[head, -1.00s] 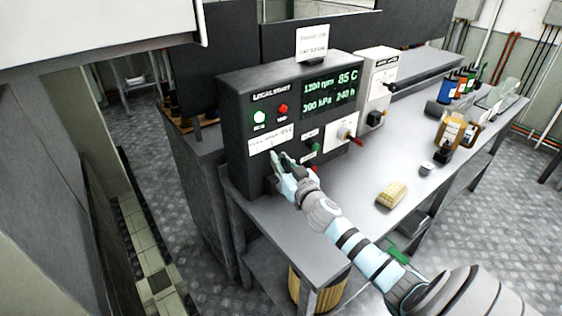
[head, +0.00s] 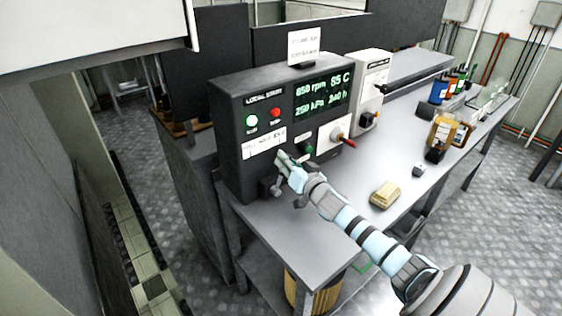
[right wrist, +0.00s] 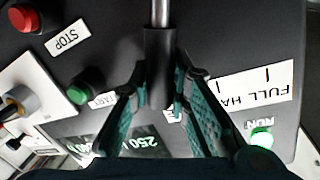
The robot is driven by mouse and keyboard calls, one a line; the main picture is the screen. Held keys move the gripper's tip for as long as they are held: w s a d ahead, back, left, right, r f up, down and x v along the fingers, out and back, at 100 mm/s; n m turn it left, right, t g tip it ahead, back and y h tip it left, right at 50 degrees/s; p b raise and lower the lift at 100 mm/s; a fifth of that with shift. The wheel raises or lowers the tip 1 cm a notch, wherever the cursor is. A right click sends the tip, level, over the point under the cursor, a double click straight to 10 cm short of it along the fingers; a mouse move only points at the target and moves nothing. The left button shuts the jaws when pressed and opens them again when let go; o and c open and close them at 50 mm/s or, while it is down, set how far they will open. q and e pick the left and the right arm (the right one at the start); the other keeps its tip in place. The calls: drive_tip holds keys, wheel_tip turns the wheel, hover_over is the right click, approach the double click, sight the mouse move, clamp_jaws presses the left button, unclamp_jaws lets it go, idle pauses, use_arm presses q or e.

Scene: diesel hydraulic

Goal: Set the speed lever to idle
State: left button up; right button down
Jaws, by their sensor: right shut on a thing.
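The speed lever shows in the right wrist view as a bright metal shaft with a dark grip (right wrist: 159,58). My right gripper (right wrist: 162,78) is shut on that grip, its teal-lined fingers on either side. In the head view the right gripper (head: 284,163) is at the front of the dark control panel (head: 230,110), just right of the white lever label (head: 264,145), and hides most of the lever. The label reads FULL and HALF in the wrist view (right wrist: 255,88); its rest is covered. The display (head: 322,92) reads 850 rpm and 250 kPa. My left gripper is not in view.
A green start button (right wrist: 86,86) and a red stop button (right wrist: 24,18) sit close to the gripper. A red-handled switch (head: 347,142) is on the panel's right. A yellow block (head: 384,195) lies on the bench (head: 345,215). Bottles (head: 440,90) stand at the back.

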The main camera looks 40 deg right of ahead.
drive_tip(key=shift+d+f+m+p, duration=0.3)
drive_tip(key=shift+d+m, duration=0.25)
drive_tip(key=shift+m, duration=0.05)
drive_tip(key=c, duration=1.5)
unclamp_jaws()
drive_tip(key=shift+s+d, duration=0.1)
drive_tip(key=shift+s, duration=0.15)
drive_tip(key=v, duration=1.1)
drive_tip(key=shift+s+r, duration=0.1)
drive_tip(key=shift+s, duration=0.2)
